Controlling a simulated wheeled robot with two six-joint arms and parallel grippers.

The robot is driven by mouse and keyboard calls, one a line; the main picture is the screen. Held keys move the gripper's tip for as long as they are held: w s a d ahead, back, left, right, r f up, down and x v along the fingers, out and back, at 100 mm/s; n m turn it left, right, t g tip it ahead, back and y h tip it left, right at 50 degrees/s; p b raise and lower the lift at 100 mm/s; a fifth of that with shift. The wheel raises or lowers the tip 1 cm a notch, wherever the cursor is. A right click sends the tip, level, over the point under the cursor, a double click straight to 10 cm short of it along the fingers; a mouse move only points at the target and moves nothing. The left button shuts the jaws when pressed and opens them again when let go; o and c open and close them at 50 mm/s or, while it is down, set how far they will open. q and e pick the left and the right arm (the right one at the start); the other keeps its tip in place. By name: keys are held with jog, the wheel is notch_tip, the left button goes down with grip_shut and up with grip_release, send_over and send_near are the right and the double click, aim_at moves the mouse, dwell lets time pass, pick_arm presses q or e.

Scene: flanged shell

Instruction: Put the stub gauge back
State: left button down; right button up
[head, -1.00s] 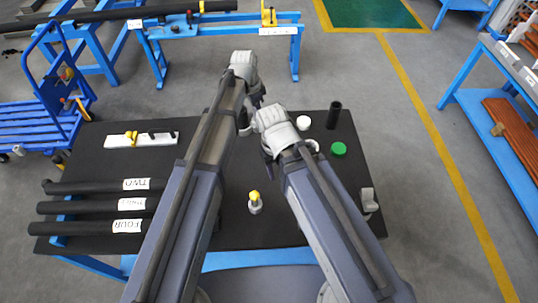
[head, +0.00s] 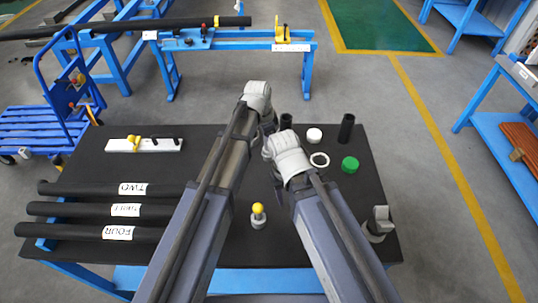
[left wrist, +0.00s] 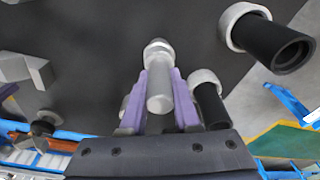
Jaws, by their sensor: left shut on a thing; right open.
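My left gripper (left wrist: 158,95) shows in the left wrist view with purple fingers shut on a grey metal stub (left wrist: 160,92), apparently the stub gauge, with a wider collar at its far end. In the head view my left arm hides this stub and most of the left gripper (head: 268,122). My right gripper (head: 270,160) is open over the middle of the black table (head: 200,255); its fingers are mostly hidden by its own wrist. A small grey post with a yellow knob (head: 258,210) stands on the table in front of it.
A grey block (head: 379,220) is at the right edge. Labelled black bars (head: 85,210) and a white fixture (head: 160,145) occupy the left.

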pick_arm(q)
notch_tip(320, 180, down, 4)
jog(key=b, duration=0.3)
jog(key=shift+b, duration=0.35)
pick_arm(e)
notch_tip(320, 180, down, 4)
jog(key=shift+r, duration=0.1)
pick_arm(q)
jog(key=shift+r, duration=0.15)
jog(key=c, duration=1.1)
grip_release()
jog(key=shift+f, duration=0.2)
jog(key=o, duration=0.5)
jog(key=shift+c, duration=0.2)
